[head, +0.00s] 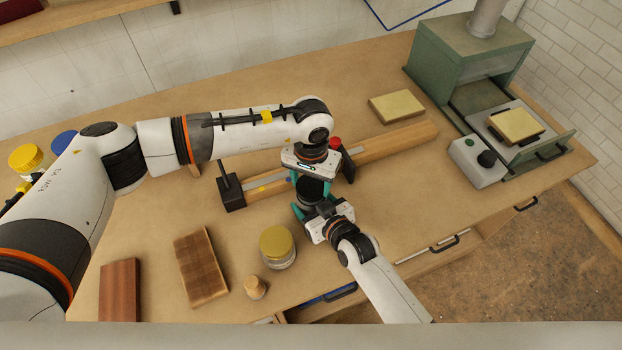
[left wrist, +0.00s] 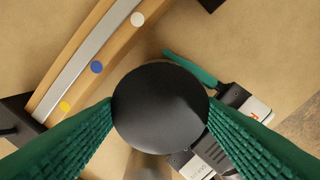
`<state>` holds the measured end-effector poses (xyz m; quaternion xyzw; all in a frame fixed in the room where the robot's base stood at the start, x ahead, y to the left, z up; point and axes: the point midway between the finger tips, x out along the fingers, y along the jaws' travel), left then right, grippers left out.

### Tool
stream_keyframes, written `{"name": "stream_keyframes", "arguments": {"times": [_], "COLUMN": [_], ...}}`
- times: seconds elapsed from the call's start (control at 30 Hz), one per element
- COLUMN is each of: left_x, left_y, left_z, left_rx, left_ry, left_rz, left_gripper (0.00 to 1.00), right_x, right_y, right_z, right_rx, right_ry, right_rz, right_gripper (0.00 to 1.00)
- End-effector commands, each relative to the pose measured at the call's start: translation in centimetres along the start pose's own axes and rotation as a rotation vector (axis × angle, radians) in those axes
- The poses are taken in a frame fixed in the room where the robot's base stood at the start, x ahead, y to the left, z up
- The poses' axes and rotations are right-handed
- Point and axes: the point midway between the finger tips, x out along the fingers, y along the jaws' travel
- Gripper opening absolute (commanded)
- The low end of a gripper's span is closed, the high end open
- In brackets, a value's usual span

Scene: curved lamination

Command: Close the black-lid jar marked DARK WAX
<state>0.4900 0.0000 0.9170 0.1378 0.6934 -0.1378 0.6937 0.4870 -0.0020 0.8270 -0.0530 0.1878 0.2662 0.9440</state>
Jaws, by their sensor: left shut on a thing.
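A round black lid (left wrist: 160,108) fills the middle of the left wrist view, between the green fingers of my left gripper (left wrist: 160,115). In the head view my left gripper (head: 312,184) points down and is shut on this lid. My right gripper (head: 312,210) comes from the front right, its teal fingers around the dark jar's place under the lid. One of its fingers (left wrist: 190,68) shows beside the lid in the left wrist view. The jar body is mostly hidden, so its label, how the lid sits and whether the right fingers touch it cannot be told.
A yellow-lid jar (head: 277,247) and a small wooden piece (head: 255,287) stand to the left front. A brown wood block (head: 200,267) lies further left. A curved wooden strip with clamps (head: 395,147) runs behind the grippers. A green oven (head: 470,60) stands at the right back.

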Motion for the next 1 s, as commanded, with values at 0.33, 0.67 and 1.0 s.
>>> {"name": "stream_keyframes", "arguments": {"times": [0.33, 0.67, 1.0], "left_x": [0.74, 1.06, 0.62], "left_y": [-0.02, -0.03, -0.01], "left_z": [-0.02, -0.01, 0.04], "left_rx": [0.000, 0.000, 0.001], "left_ry": [0.001, 0.001, -0.001], "left_rz": [0.000, 0.000, 0.000], "left_gripper": [0.40, 0.83, 0.83], "right_x": [-0.01, -0.01, -0.01], "right_y": [-0.03, -0.03, -0.03], "right_z": [-0.05, -0.05, -0.05], "right_rx": [-0.001, -0.001, -0.001], "right_ry": [0.001, 0.001, 0.001], "right_rz": [0.000, 0.000, 0.000], "right_gripper": [0.27, 0.04, 0.04]}}
